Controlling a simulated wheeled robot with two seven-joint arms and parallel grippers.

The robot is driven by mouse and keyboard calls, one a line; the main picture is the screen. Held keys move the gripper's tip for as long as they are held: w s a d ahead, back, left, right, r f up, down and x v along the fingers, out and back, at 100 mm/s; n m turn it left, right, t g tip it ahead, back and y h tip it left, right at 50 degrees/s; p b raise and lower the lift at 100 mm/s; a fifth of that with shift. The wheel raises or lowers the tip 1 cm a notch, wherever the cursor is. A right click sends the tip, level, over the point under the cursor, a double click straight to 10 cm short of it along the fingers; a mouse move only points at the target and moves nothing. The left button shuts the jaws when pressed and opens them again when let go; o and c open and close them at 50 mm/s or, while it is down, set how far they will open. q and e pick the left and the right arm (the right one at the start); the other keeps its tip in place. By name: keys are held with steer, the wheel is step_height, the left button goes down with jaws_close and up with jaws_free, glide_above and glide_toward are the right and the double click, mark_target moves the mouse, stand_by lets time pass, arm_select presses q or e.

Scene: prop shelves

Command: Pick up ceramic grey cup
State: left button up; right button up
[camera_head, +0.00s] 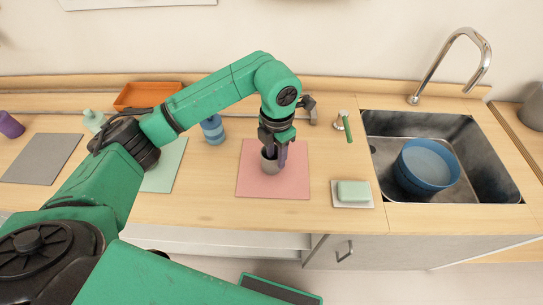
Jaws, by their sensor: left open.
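The grey cup (268,167) stands upright on the pink mat (296,183) on the wooden counter. My left gripper (275,162) points down over the cup, with its dark fingers open at the cup's rim and right side. The fingers and wrist hide part of the cup. I cannot tell whether a finger touches it. My right gripper is not in view.
A soap bar (353,191) on a dish and a brush (345,126) stand right of the mat. The sink (481,155) holds a blue basin (427,165). A blue bottle (212,130) and orange tray (148,95) stand left and behind.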

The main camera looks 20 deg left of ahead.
mark_target(276, 173)
arm_select(q)
step_height(276, 173, down, 5)
steer(key=p, duration=0.2)
steer(key=shift+s+d+f+p, duration=0.1)
steer(key=shift+s+d+p, duration=0.05)
steer(key=shift+p, duration=0.15)
steer(key=shift+f, duration=0.15)
jaws_close()
stand_by(0.9)
